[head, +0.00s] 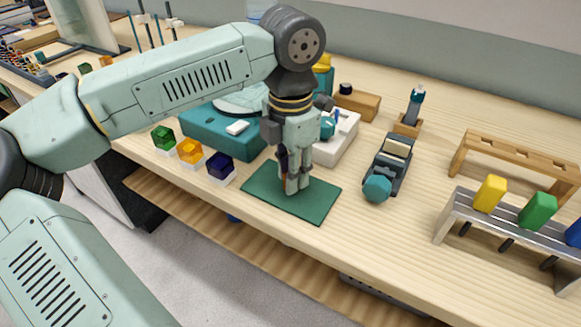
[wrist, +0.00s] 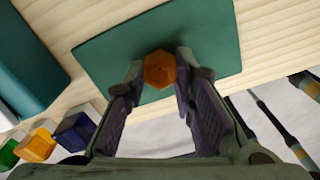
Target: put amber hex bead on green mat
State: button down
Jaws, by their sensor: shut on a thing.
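The amber hex bead (wrist: 159,70) shows in the wrist view between my gripper's fingertips, over the green mat (wrist: 215,30). In the head view my gripper (head: 292,188) points down at the green mat (head: 315,208), low over its middle. My gripper also shows in the wrist view (wrist: 160,80), shut on the bead. In the head view the fingers mostly hide the bead. I cannot tell whether the bead touches the mat.
Green (head: 163,137), amber (head: 190,151) and dark blue (head: 221,166) cubes on white bases stand left of the mat. A teal box (head: 205,130) is behind them. A dark device with a teal knob (head: 377,188) stands to the right, then a metal rack (head: 450,215). The table's front edge is close to the mat.

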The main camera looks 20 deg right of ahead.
jog(key=shift+f, duration=0.1)
jog(key=shift+f+b, duration=0.2)
jog(key=shift+b, duration=0.1)
jog(key=c, duration=1.3)
grip_release()
jog(key=shift+r, duration=0.15)
jog(key=shift+c, duration=0.2)
notch_tip(320, 180, up, 12)
jog(key=shift+r, duration=0.2)
